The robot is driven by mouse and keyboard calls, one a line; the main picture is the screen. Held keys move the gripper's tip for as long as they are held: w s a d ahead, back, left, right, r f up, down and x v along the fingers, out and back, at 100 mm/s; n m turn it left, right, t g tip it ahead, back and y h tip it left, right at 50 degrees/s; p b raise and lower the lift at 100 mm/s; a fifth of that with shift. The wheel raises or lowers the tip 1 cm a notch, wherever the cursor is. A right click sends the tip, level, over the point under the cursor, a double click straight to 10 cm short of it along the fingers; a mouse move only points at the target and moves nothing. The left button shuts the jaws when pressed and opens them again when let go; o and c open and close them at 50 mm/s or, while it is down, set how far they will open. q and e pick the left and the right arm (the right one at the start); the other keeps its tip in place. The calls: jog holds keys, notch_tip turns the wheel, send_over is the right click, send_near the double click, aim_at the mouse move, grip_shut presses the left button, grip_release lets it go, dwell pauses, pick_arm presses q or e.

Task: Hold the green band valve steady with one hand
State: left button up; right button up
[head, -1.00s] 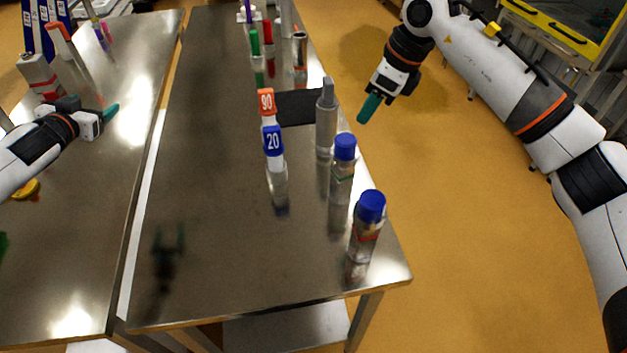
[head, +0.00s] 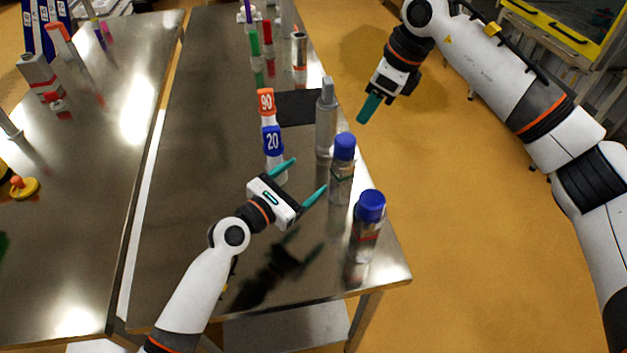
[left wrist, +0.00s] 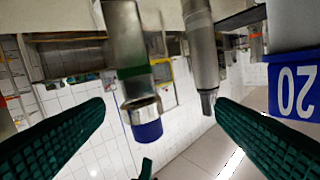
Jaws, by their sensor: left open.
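The green band valve (head: 341,172) is an upright metal cylinder with a blue cap and a thin green band, near the table's right edge. In the left wrist view the valve (left wrist: 133,72) appears upside down, between the finger directions and beyond the tips. My left gripper (head: 307,176) is open and empty, its fingers pointing at the valve from the left, apart from it. Its green ribbed fingers (left wrist: 158,110) frame the wrist view. My right gripper (head: 369,107) hangs beyond the table's right edge; its fingers overlap, so its opening is unclear.
A red-banded, blue-capped cylinder (head: 367,225) stands nearer on the table (head: 190,190). A grey cylinder (head: 326,120) stands behind the valve. Blocks marked 20 (head: 272,140) and 90 (head: 265,102) stand to the left. The table's left part is clear.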

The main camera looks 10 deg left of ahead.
aim_at(350, 152)
pick_arm(q)
jog(key=w+d, duration=0.3)
jog(key=w+d+n, duration=0.1)
jog(key=w+d, duration=0.1)
jog(key=d, duration=0.1)
jog(key=w+d+r+n, duration=0.1)
jog(key=w+d, duration=0.2)
jog(key=d, duration=0.1)
jog(key=shift+w+h, duration=0.3)
jog(key=shift+h, duration=0.1)
